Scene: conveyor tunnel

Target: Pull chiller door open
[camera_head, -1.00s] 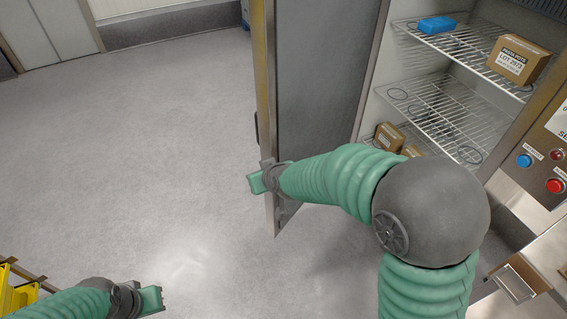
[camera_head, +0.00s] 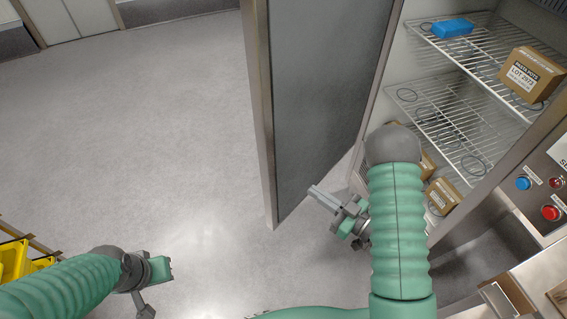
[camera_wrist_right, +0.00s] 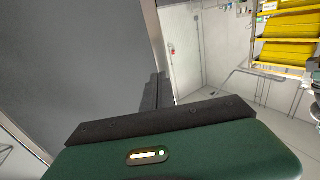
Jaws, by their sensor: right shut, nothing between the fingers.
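The chiller door (camera_head: 322,95) stands open in the head view, its grey inner face towards the shelves and its free edge at left. My right gripper (camera_head: 318,192) is shut and empty, right of the door's free edge on the inner-face side. In the right wrist view, the dark fingers (camera_wrist_right: 156,92) are together and grey door panel (camera_wrist_right: 70,60) fills the left. I cannot tell whether the gripper touches the door. My left gripper (camera_head: 158,288) is low at left, away from the door; its jaw gap is unclear. The door's outer handle is hidden.
Inside the chiller, wire shelves (camera_head: 455,110) hold a blue pack (camera_head: 453,28) and cardboard boxes (camera_head: 530,75). A panel with a blue button (camera_head: 523,183) and red buttons (camera_head: 550,212) is at right. A yellow rack (camera_head: 15,262) is at lower left. Floor left of the door is clear.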

